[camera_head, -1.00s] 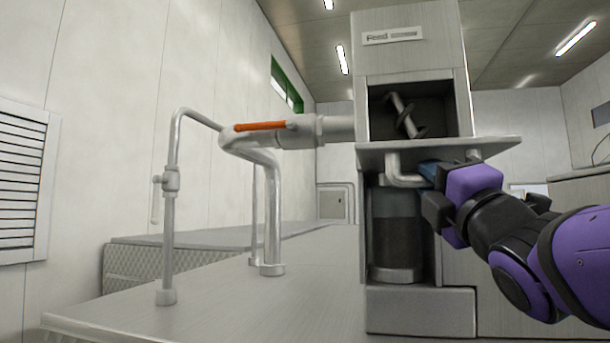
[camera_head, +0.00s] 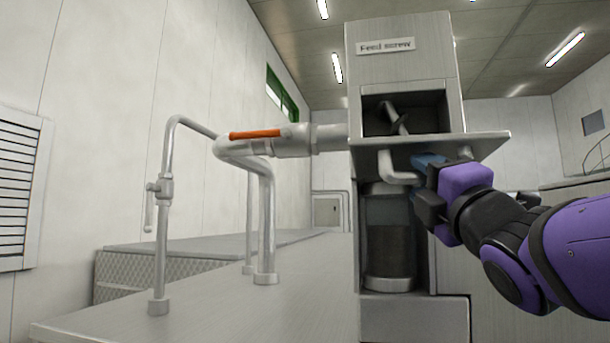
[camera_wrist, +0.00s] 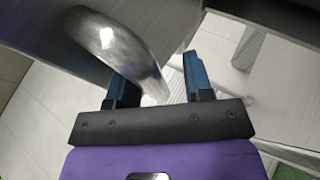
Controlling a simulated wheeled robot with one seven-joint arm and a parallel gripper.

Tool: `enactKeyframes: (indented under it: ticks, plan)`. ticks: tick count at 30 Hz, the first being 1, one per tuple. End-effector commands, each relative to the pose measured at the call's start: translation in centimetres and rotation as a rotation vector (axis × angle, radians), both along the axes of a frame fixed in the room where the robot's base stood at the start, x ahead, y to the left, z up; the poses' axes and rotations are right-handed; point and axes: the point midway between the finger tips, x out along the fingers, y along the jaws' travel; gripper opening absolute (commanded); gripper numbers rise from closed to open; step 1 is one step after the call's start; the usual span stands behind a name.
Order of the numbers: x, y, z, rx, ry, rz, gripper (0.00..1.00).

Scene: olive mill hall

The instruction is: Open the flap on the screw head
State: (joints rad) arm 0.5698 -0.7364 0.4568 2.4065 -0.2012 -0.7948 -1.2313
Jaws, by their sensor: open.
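The screw head (camera_head: 408,52) is a grey metal housing labelled "Feed screw" in the head view. Its flap (camera_head: 470,146) stands out roughly level from the lower edge of the opening, and a dark screw (camera_head: 394,114) shows inside. A bent metal handle (camera_head: 390,171) hangs under the flap. My gripper (camera_head: 425,170) is open just below the flap, at the right end of the handle. In the wrist view the curved handle (camera_wrist: 130,50) passes by the left finger of my gripper (camera_wrist: 160,75), partly between the blue fingertips. Contact cannot be told.
Left of the housing is a pipe with an orange lever (camera_head: 257,134). A thinner pipe with a tap (camera_head: 160,187) stands on the metal table (camera_head: 210,300). A dark cylinder (camera_head: 390,240) sits below the flap.

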Motion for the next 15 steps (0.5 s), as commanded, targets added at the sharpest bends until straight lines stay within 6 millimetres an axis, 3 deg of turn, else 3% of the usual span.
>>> enactKeyframes:
  ticks: [3, 15]
  plan:
    - [-0.3, 0.1, 2.2, 0.000, -0.004, 0.003, 0.48]
    - [-7.9, -0.2, 2.7, 0.000, -0.006, 0.004, 0.48]
